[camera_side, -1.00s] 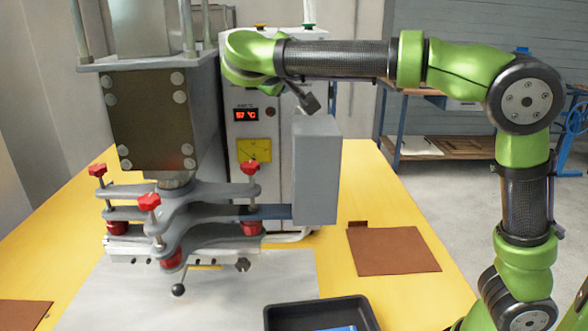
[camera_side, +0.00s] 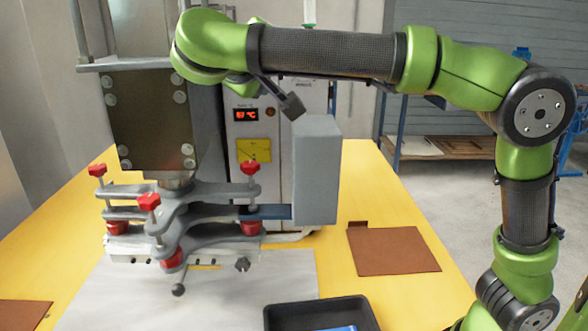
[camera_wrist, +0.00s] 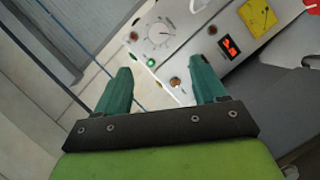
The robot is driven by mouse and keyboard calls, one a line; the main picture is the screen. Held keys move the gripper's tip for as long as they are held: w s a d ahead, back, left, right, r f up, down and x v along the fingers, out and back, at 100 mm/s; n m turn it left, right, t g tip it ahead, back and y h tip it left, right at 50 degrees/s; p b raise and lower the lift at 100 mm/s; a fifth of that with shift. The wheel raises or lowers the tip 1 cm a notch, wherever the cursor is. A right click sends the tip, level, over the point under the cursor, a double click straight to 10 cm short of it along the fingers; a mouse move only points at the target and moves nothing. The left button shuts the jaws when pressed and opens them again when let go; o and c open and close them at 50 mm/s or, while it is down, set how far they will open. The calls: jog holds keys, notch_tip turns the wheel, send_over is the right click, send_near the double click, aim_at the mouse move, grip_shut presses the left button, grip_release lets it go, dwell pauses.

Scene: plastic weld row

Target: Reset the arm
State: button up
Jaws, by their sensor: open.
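My gripper (camera_wrist: 163,84) shows in the wrist view with its two green fingers spread apart and nothing between them. Beyond the fingers are the control box's dial (camera_wrist: 158,36), a lit green button and a red display. In the side view my arm reaches across the top from the right, with its end in front of the upper part of the press. The grey control box (camera_side: 283,130) stands behind my wrist.
The press (camera_side: 150,115) with red-knobbed clamp arms (camera_side: 180,215) stands on the yellow table (camera_side: 385,195) at left. A grey block (camera_side: 316,170) is right of the clamps. A brown sheet (camera_side: 393,250) and black tray (camera_side: 285,316) lie nearer the front right.

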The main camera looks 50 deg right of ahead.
jog(key=s+d+f+y, duration=0.1)
jog(key=s+d+n+y, duration=0.1)
jog(key=s+d+y, duration=0.1)
jog(key=s+d+f+n+y, duration=0.1)
jog(key=y, duration=0.1)
jog(key=shift+s+d+f, duration=0.2)
jog(key=shift+s+f, duration=0.05)
jog(key=shift+f, duration=0.05)
jog(key=s+f+y, duration=0.1)
jog(key=s+y, duration=0.1)
jog(key=s+f+n+y, duration=0.1)
jog(key=s+f+y, duration=0.2)
jog(key=s, duration=0.2)
jog(key=shift+a+f+n+g+y, duration=0.1)
jog(key=shift+f+n+g+y, duration=0.1)
jog(key=shift+n+g+y, duration=0.15)
jog(key=s+f+m+y, duration=0.2)
jog(key=f+m, duration=0.1)
jog(key=f, duration=0.5)
jog(key=s+d+f+m+t+y, duration=0.1)
jog(key=s+f+m+y, duration=0.2)
jog(key=f, duration=0.5)
jog(key=shift+s+m, duration=0.2)
jog(key=shift+m, duration=0.35)
